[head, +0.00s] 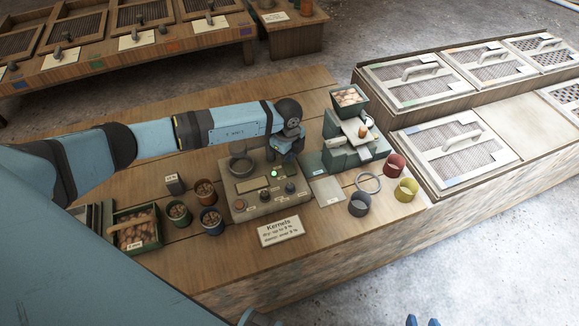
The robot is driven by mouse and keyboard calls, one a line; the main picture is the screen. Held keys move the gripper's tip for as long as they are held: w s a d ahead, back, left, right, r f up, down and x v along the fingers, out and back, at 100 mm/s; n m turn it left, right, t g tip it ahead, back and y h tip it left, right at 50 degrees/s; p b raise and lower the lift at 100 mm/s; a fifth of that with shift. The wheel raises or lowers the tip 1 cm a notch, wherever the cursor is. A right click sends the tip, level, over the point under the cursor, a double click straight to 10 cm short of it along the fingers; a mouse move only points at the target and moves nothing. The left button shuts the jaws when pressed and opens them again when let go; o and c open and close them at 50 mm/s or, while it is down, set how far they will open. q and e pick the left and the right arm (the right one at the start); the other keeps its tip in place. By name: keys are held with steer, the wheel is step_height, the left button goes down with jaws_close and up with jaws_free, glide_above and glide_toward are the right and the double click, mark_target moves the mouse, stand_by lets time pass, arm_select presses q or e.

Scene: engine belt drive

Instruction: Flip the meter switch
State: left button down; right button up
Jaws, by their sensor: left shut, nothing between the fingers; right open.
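The meter (238,205) is a beige box on the wooden table, with a round cup (241,160) at its back left, a display panel, a lit green spot (274,173) and several small dark controls on top. Which control is the switch I cannot tell. My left gripper (284,157) is shut and empty, pointing down over the meter's back right corner; its arm hides part of the area behind. Whether it touches the meter is not clear.
A sign reading "Kernels" (280,231) lies in front of the meter. A grey-green machine (345,150) with a hopper, a ring (368,183) and coloured cups (406,190) stand right.

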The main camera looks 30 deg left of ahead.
arm_select(q)
steer(key=shift+f+b, duration=0.35)
steer(key=shift+f, duration=0.15)
stand_by(0.6)
steer(key=shift+r, duration=0.15)
step_height(320, 180, up, 7)
steer(key=p, duration=0.5)
steer(key=shift+p, duration=0.35)
